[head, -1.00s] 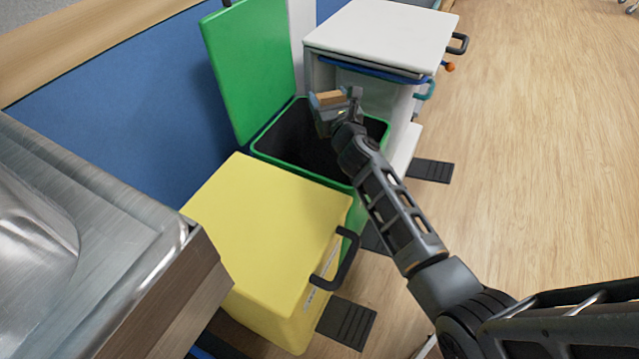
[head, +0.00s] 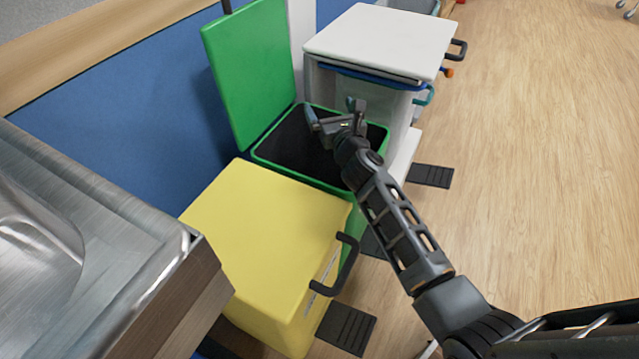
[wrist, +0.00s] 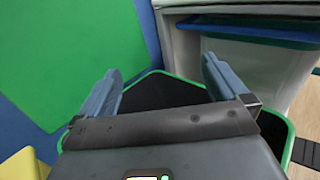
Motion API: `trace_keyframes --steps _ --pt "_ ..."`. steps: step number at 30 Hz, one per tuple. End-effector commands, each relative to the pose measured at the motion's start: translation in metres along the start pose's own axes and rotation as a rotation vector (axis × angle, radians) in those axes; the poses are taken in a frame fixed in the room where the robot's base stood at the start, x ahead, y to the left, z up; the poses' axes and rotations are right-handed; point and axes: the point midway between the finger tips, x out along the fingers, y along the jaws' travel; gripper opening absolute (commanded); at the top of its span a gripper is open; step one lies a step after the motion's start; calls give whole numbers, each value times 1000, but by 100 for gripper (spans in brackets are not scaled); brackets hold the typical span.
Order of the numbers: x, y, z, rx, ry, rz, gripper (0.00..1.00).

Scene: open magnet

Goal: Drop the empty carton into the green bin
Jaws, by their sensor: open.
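The green bin (head: 262,155) stands with its lid (head: 250,72) raised against the blue wall. My gripper (head: 333,108) is over the bin's opening, its fingers apart with nothing between them. In the wrist view my gripper (wrist: 160,90) is spread above the dark inside of the bin (wrist: 165,92), and the green lid (wrist: 65,60) is behind at the left. The carton does not show in either view now. The bin's inside is too dark, and partly covered by my gripper, to tell what lies in it.
A yellow bin (head: 260,220) with a shut lid and dark handle stands in front of the green one. A white bin (head: 380,40) stands behind it. A metal counter (head: 90,230) is at the left. The wooden floor at the right (head: 540,150) is clear.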

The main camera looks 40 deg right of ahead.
Motion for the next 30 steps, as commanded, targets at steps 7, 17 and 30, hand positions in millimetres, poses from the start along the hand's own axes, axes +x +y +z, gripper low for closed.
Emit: trace_keyframes --steps 7,17,30 --pt "-40 0 0 0 1 0 100" --pt "-57 0 0 0 0 -1 100" --pt "-57 0 0 0 0 0 100"
